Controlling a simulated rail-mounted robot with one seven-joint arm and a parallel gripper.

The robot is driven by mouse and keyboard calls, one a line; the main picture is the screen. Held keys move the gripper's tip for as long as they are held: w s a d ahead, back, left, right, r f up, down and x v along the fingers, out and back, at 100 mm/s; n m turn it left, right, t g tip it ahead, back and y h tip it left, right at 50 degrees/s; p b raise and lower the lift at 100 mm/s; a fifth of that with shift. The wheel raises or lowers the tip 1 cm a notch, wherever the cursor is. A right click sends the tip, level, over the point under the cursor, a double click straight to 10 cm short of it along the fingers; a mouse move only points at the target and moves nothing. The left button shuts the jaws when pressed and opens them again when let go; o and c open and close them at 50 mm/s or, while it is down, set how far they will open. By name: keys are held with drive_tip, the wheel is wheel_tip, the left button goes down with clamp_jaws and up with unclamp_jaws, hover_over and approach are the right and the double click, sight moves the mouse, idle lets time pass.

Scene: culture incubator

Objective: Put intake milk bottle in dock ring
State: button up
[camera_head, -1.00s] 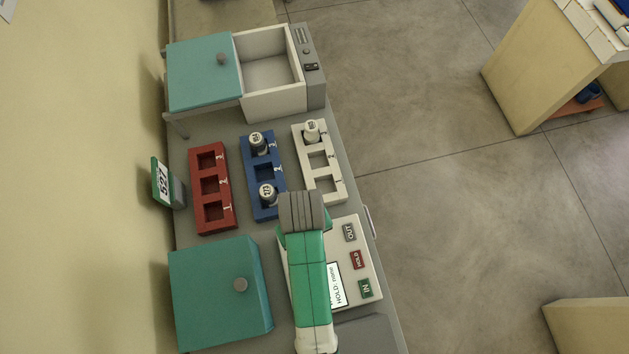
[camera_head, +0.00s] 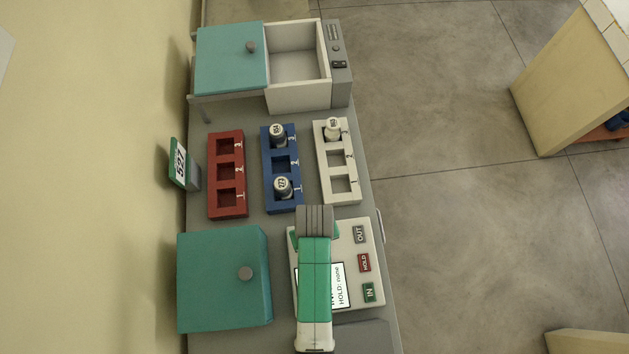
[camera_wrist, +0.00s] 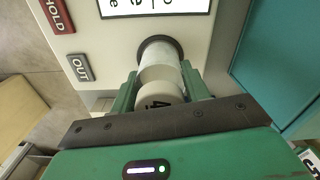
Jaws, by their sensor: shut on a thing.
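The intake milk bottle (camera_wrist: 161,72) is a white cylinder with a pale, numbered cap facing the wrist camera; part of the number is cut off. My gripper (camera_wrist: 163,88) is shut on it, with one green finger on each side. The bottle's far end meets the dark dock ring (camera_wrist: 158,41) on the white console (camera_wrist: 115,60). The ring's edge shows around that end, but I cannot tell how deep the bottle sits. In the head view the bottle and ring are hidden under my green arm, which lies over the console (camera_head: 351,235).
Red rack (camera_head: 226,213) is empty. Blue rack (camera_head: 268,200) and white rack (camera_head: 329,191) hold capped bottles. A teal-lidded box (camera_head: 222,290) stands left of the console. An open white box (camera_head: 297,98) stands at the back. OUT, HOLD and IN buttons line the console's right side.

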drive_tip(key=shift+f, duration=0.1)
drive_tip(key=o, duration=1)
drive_tip(key=shift+o, duration=0.2)
wheel_tip(320, 180, up, 12)
drive_tip(key=shift+r+p, duration=0.15)
drive_tip(key=shift+p, duration=0.3)
